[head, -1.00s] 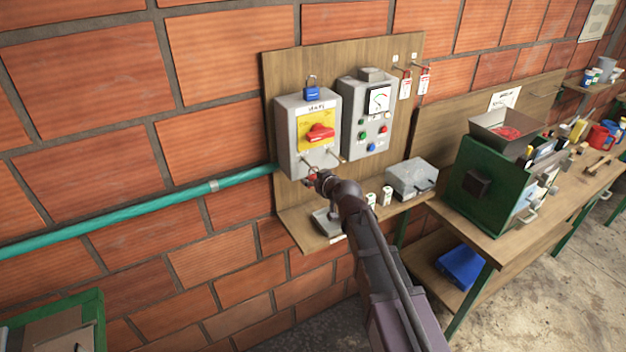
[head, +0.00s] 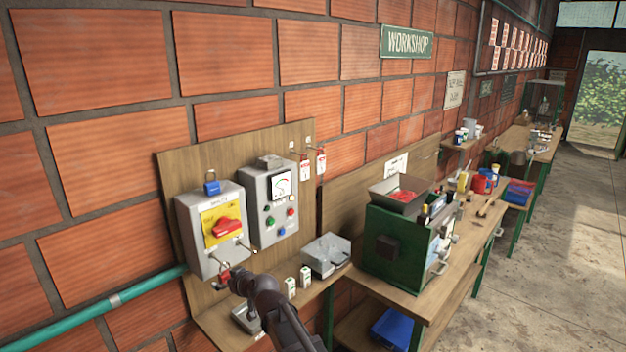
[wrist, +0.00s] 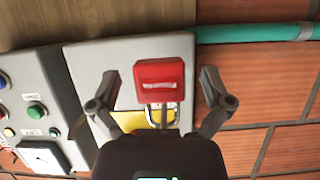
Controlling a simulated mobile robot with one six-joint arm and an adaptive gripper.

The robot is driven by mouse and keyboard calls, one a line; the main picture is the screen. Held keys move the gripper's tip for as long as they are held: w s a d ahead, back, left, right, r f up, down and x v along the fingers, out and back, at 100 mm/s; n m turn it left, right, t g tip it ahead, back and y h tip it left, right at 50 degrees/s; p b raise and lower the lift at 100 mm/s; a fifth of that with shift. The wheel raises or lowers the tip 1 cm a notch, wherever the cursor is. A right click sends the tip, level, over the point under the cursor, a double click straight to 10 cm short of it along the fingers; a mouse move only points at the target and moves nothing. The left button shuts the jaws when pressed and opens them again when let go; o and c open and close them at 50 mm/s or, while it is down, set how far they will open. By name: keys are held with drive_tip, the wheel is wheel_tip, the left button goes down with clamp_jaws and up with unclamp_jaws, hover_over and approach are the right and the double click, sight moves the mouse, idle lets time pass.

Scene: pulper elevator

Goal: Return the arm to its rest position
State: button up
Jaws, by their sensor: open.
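My gripper (head: 228,264) is at the lower front of the grey isolator box (head: 190,222), at the end of my dark arm. In the wrist view my gripper (wrist: 163,92) has its two fingers spread wide. A red block with a white mark (wrist: 160,78) and a thin metal stem lies between them in the picture, with a gap on each side. Contact in depth cannot be told. The isolator has a yellow plate with a red rotary handle (head: 228,227) and a blue padlock (head: 211,186) on top.
A control box (head: 270,205) with buttons and a meter is beside the isolator on the wooden board. A small grey box (head: 326,254) is on the shelf below. A green machine (head: 400,240) stands on the bench to the right. A teal pipe (head: 90,322) runs along the wall.

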drive_tip(key=s+d+f+m+g+h+b, duration=0.25)
drive_tip(key=d+f, duration=0.35)
drive_tip(key=d, duration=0.5)
drive_tip(key=s+d+f+m+g+h+b, duration=0.1)
drive_tip(key=s+d+f+h+b, duration=0.15)
drive_tip(key=d+f, duration=0.65)
drive_tip(key=s+d+f+m+g+h, duration=0.1)
drive_tip(key=s+d, duration=0.3)
drive_tip(key=d, duration=0.4)
drive_tip(key=s+d+f+m+g+h, duration=0.1)
drive_tip(key=s+d+m+g+h, duration=0.1)
drive_tip(key=d, duration=0.6)
drive_tip(key=s+d+f+m+g+h+b, duration=0.1)
drive_tip(key=s+d+m+g+h, duration=0.1)
drive_tip(key=s+d, duration=0.5)
drive_tip(key=shift+d+m, duration=0.45)
drive_tip(key=shift+d, duration=0.25)
drive_tip(key=shift+w, duration=0.1)
